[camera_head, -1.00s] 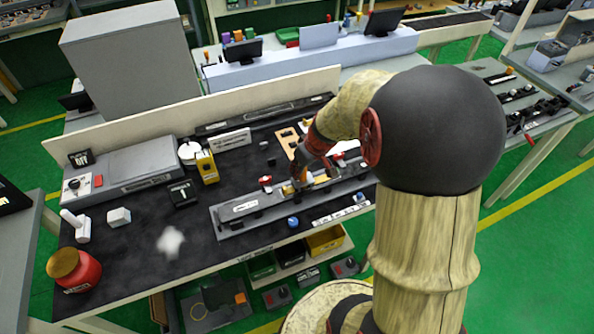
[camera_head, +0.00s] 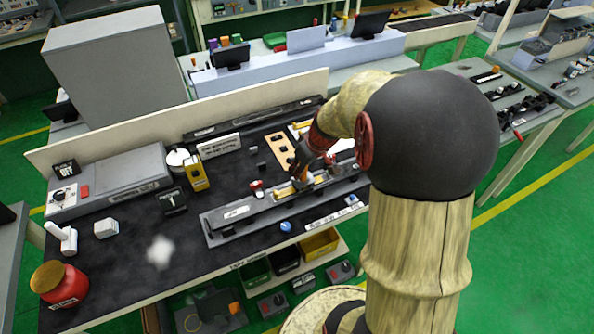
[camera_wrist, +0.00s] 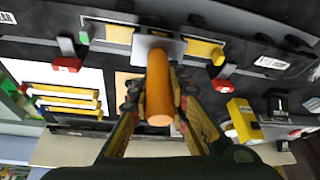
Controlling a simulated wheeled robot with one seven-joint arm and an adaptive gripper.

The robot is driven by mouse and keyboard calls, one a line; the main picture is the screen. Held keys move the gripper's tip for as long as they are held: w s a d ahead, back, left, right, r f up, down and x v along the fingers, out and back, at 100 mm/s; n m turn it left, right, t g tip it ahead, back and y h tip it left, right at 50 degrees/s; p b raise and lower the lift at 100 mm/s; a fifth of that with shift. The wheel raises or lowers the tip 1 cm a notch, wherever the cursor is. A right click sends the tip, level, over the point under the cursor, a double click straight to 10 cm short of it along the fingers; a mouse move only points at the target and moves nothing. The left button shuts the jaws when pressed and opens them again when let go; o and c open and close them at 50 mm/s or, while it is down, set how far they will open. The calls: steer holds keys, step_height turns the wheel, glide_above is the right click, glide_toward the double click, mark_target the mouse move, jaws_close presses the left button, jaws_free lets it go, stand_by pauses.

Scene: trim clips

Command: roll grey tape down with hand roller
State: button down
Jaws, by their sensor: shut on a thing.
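My gripper (camera_wrist: 158,88) is shut on the orange handle of the hand roller (camera_wrist: 159,98), seen almost end-on in the wrist view. In the head view my gripper (camera_head: 301,164) is over the long grey fixture (camera_head: 218,229) on the bench. The wrist view shows a yellow strip (camera_wrist: 204,50) on both sides of a grey rectangle (camera_wrist: 141,45) at the handle's far end. I cannot tell whether this rectangle is the grey tape or part of the roller. The handle hides the roller's contact with the strip.
Red clamps (camera_wrist: 222,85) stand beside the strip; one shows in the head view (camera_head: 257,188). A yellow box (camera_head: 197,174), a blue knob (camera_head: 286,227) and a red jar (camera_head: 64,287) are on the black bench mat (camera_head: 125,265).

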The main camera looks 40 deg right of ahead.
steer(key=shift+s+d+f+b, duration=0.1)
steer(key=shift+s+d+b, duration=0.2)
steer(key=shift+d, duration=0.35)
steer(key=shift+s+d+f+b, duration=0.15)
steer(key=shift+d+b, duration=0.2)
steer(key=shift+d, duration=0.35)
steer(key=shift+s+d+f+b, duration=0.1)
steer(key=shift+s+d+b, duration=0.2)
steer(key=shift+d, duration=0.35)
steer(key=shift+w, duration=0.1)
steer(key=shift+w+a, duration=0.1)
steer(key=shift+a, duration=0.05)
steer(key=shift+w+a+p, duration=0.15)
steer(key=shift+w+a, duration=0.15)
steer(key=shift+a, duration=1.1)
steer(key=shift+w+a+p, duration=0.1)
steer(key=shift+w+a, duration=0.25)
steer(key=shift+a, duration=1)
steer(key=shift+w+a+p, duration=0.15)
steer(key=shift+w+a, duration=0.15)
steer(key=shift+a, duration=1.1)
steer(key=shift+r, duration=0.2)
step_height(320, 180, up, 8)
steer(key=p, duration=0.4)
steer(key=shift+w+r+p, duration=0.15)
steer(key=shift+w+p, duration=0.05)
steer(key=shift+p, duration=0.2)
